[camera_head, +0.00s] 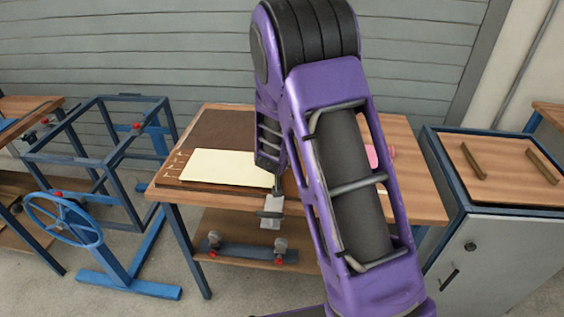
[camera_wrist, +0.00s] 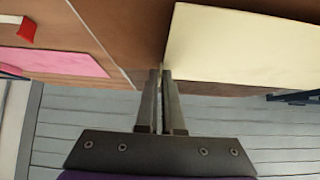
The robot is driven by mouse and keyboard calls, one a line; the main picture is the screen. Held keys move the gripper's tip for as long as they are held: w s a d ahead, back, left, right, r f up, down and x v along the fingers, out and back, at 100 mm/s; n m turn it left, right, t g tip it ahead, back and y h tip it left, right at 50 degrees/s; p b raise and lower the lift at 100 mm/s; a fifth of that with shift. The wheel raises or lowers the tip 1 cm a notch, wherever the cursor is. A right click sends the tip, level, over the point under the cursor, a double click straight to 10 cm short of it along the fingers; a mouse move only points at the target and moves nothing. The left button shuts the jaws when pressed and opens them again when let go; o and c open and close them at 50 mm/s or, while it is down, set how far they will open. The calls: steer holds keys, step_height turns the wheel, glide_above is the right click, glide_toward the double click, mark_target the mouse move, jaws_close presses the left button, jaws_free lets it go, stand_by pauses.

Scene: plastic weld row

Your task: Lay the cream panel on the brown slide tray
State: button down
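The cream panel (camera_head: 228,168) lies flat over the near part of the brown slide tray (camera_head: 222,130), on the left half of the wooden table. Bare tray shows behind the panel and at its left. The panel fills the upper right of the wrist view (camera_wrist: 245,45). My gripper (camera_wrist: 160,75) has its fingers almost together, with only a thin gap. The fingertips are at the panel's edge in the wrist view; I see no panel clearly between them. In the head view my arm hides part of the tabletop.
A pink sheet (camera_wrist: 60,62) lies on the table on the other side of my gripper. A grey clamp-like part (camera_head: 271,211) hangs at the table's front edge. A blue frame with a handwheel (camera_head: 63,220) stands left, a grey cabinet (camera_head: 500,250) right.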

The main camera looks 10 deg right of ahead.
steer(key=shift+f+b, duration=0.35)
steer(key=shift+f, duration=0.15)
stand_by(0.4)
steer(key=c, duration=0.6)
jaws_free()
steer(key=shift+o, duration=0.2)
step_height(320, 180, up, 7)
steer(key=p, duration=0.6)
stand_by(0.3)
